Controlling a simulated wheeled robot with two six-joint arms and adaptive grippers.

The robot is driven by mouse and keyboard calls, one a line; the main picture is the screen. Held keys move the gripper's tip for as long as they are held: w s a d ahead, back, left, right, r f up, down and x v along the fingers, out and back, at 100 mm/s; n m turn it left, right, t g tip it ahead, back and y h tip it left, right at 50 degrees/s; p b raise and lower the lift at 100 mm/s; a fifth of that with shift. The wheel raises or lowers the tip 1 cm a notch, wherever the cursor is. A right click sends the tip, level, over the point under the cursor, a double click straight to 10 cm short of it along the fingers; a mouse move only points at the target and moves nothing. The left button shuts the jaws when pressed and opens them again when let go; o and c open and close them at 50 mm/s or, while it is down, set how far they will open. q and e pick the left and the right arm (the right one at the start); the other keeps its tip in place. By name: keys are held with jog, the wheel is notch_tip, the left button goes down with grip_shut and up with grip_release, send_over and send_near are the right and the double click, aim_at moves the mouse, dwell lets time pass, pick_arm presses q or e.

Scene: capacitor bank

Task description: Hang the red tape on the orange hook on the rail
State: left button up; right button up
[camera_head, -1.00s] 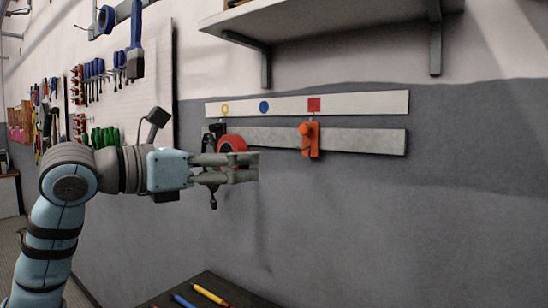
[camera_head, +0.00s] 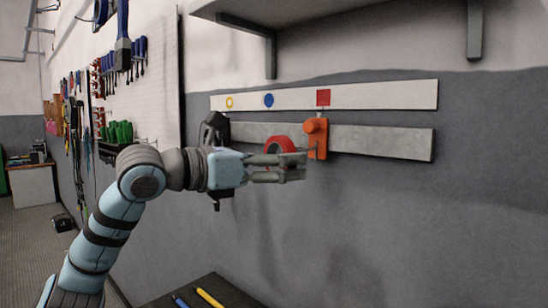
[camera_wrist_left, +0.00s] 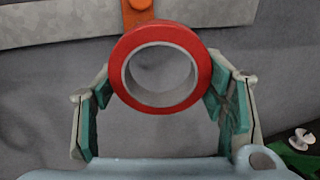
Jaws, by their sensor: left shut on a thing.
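A red tape roll (camera_head: 279,146) is held in my left gripper (camera_head: 292,167), which is shut on it. In the left wrist view the tape (camera_wrist_left: 120,57) stands between the two fingers of my left gripper (camera_wrist_left: 160,92), its round hole facing the camera. The orange hook (camera_head: 317,140) is on the grey rail, under the red square. In the head view the gripper and tape are just left of the hook. In the left wrist view part of the orange hook (camera_wrist_left: 137,10) shows beyond the tape's top edge. Whether tape and hook touch cannot be told. My right gripper is not in view.
The grey rail (camera_head: 385,141) runs along the wall below a white strip (camera_head: 395,96) with yellow, blue and red marks. A shelf (camera_head: 370,10) juts out above. A dark table (camera_head: 232,290) with pens stands below. Tools hang on a pegboard at left.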

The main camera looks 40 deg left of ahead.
pick_arm(q)
jog(key=w+f+p, duration=0.1)
jog(key=w+p, duration=0.3)
jog(key=w, duration=0.4)
jog(key=shift+w+f, duration=0.35)
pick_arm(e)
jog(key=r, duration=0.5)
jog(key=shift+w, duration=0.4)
pick_arm(q)
jog(key=shift+f, duration=0.1)
jog(key=o, duration=1.3)
jog(key=shift+c, duration=0.2)
jog(key=shift+o, duration=0.9)
jog(key=shift+w+a, duration=0.1)
jog(key=shift+a, duration=0.05)
